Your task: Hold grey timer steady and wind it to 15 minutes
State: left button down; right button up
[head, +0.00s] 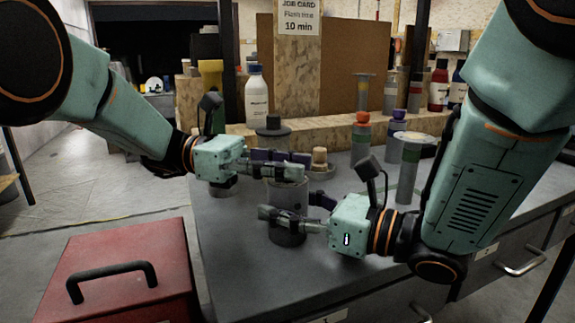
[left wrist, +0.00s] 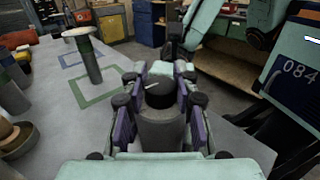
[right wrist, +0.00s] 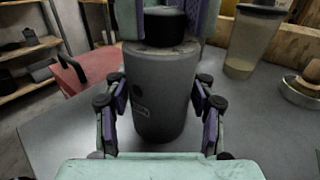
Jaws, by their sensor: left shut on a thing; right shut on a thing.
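The grey timer (head: 287,197) is an upright cylinder near the front of the grey bench. Its black knob (left wrist: 161,94) shows a white pointer mark in the left wrist view; the set minutes cannot be read. My left gripper (head: 292,172) is shut on the knob from above the body, its purple pads on both sides. My right gripper (head: 298,222) is lower and shut on the timer's grey body (right wrist: 157,95), a finger on each side. In the head view the fingers hide most of the knob and part of the body.
A job card (head: 299,16) on the post reads "10 min". A red toolbox (head: 121,270) is at the front left.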

pick_arm(q)
jog(key=shift+m+g+y, duration=0.3)
jog(key=shift+m+g, duration=0.1)
jog(key=shift+g, duration=0.2)
jog(key=c, duration=1)
grip_release()
jog(key=shift+a, duration=0.15)
jog(key=v, duration=1.1)
jog(key=shift+w+a, duration=0.1)
jog(key=shift+a, duration=0.25)
